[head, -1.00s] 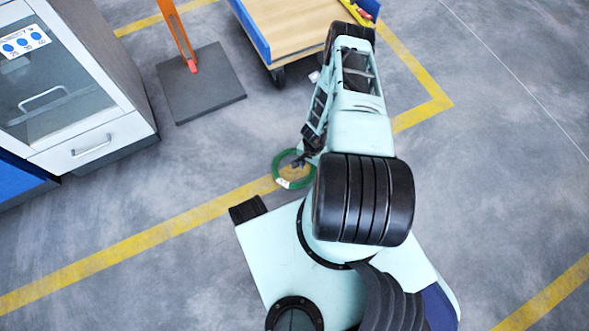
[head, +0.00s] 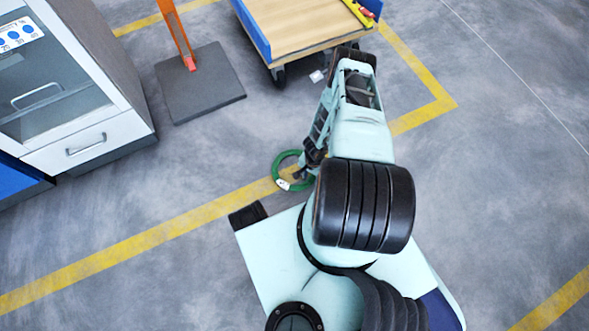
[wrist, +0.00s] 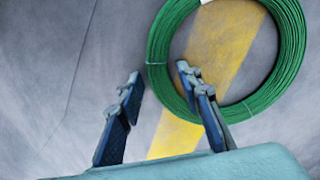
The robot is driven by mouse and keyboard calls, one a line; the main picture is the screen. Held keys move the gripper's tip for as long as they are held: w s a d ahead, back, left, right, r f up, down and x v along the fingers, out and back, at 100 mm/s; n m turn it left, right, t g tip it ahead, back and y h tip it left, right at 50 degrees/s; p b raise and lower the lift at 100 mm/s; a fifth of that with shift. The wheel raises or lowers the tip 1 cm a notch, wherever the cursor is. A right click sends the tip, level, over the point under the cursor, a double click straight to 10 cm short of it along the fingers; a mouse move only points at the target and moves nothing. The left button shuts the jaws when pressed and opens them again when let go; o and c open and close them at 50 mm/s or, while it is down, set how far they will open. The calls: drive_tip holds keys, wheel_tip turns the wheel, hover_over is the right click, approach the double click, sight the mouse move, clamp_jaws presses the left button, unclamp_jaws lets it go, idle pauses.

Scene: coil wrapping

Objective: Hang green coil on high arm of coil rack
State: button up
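The green coil (head: 283,164) is a ring lying flat, apparently on the floor across the yellow line. It also shows large in the wrist view (wrist: 284,91), with a white tag at its top edge. My gripper (wrist: 158,73) is open, its two blue-grey fingers apart. The coil's left rim passes between the fingertips in the picture, and the right finger overlaps the ring. Whether they touch cannot be told. In the head view my gripper (head: 302,173) is at the coil's right side. An orange post (head: 176,30) on a dark base plate, likely the coil rack, is cut off at the top; no arms of it show.
A grey-white cabinet (head: 95,140) with a drawer stands at the left. A cart (head: 295,25) with a wooden deck and blue sides is at the top. Floor between the coil and the rack base is clear.

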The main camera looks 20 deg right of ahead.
clamp_jaws()
drive_tip(key=shift+r, duration=0.15)
